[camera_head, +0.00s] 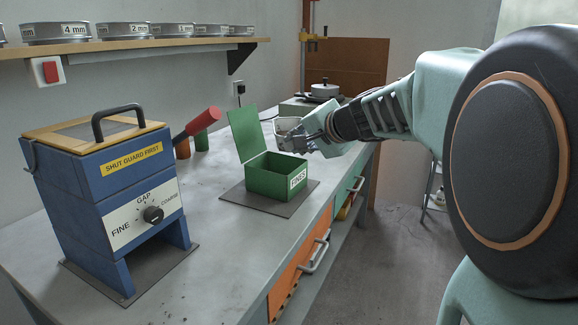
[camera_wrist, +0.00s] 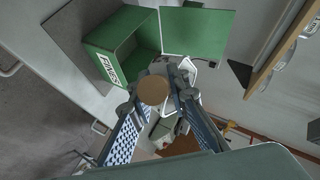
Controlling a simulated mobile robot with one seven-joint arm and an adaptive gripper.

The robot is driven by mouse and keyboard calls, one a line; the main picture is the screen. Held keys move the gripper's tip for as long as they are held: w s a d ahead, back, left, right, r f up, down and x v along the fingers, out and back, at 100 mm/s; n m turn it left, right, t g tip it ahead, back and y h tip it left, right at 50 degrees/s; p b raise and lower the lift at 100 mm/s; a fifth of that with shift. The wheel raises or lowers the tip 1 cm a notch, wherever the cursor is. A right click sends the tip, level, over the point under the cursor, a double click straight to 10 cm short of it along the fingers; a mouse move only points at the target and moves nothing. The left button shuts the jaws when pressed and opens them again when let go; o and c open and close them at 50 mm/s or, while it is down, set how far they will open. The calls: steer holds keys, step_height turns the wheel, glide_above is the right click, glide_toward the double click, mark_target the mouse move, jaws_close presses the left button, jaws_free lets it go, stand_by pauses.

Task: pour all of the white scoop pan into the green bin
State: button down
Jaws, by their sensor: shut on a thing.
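The green bin (camera_head: 272,186), labelled FINES, stands open on a dark mat with its lid (camera_head: 245,134) raised. It also shows at the top of the wrist view (camera_wrist: 107,38). My gripper (camera_head: 305,143) is shut on the handle of the white scoop pan (camera_head: 287,125), above and just behind the bin's right side. In the wrist view, the round brown handle end (camera_wrist: 153,90) sits between the fingers, and part of the white pan (camera_wrist: 189,72) shows beyond. The fingers hide much of the pan, and its contents cannot be seen.
Sieves (camera_head: 122,29) line a wall shelf above. The bench (camera_head: 215,235) in front of the bin is clear. A pot (camera_head: 325,90) stands at the back.

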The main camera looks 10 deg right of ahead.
steer(key=shift+w+r+h, duration=0.15)
steer(key=shift+r+h, duration=0.15)
steer(key=shift+r, duration=0.05)
steer(key=shift+a+f+n+h+p, duration=0.1)
steer(key=shift+f+n+h+p, duration=0.5)
steer(key=shift+f+p, duration=0.8)
steer(key=shift+r+g+p, duration=0.15)
steer(key=shift+g+p, duration=0.15)
steer(key=shift+p, duration=0.2)
steer(key=shift+a+r+n+h+p, duration=0.15)
steer(key=shift+n+h+p, duration=0.55)
steer(key=shift+p, duration=2.15)
steer(key=shift+a+f+n+h+p, duration=0.1)
steer(key=shift+n+h+p, duration=0.55)
steer(key=shift+p, duration=2.2)
steer(key=shift+w+a+n+g+h+p, duration=0.15)
steer(key=shift+h+p, duration=0.4)
steer(key=shift+p, duration=0.8)
steer(key=shift+s+a+n+g+h+p, duration=0.15)
steer(key=shift+h+p, duration=0.35)
steer(key=shift+p, duration=0.85)
steer(key=shift+w+a+f+n+h+p, duration=0.15)
steer(key=shift+n+h+p, duration=0.3)
steer(key=shift+p, duration=0.55)
steer(key=shift+s+a+f+n+h+p, duration=0.15)
steer(key=shift+a+n+h+p, duration=0.2)
steer(key=shift+p, duration=0.7)
steer(key=shift+w+a+f+n+h+p, duration=0.15)
steer(key=shift+n+h+p, duration=0.3)
steer(key=shift+p, duration=0.55)
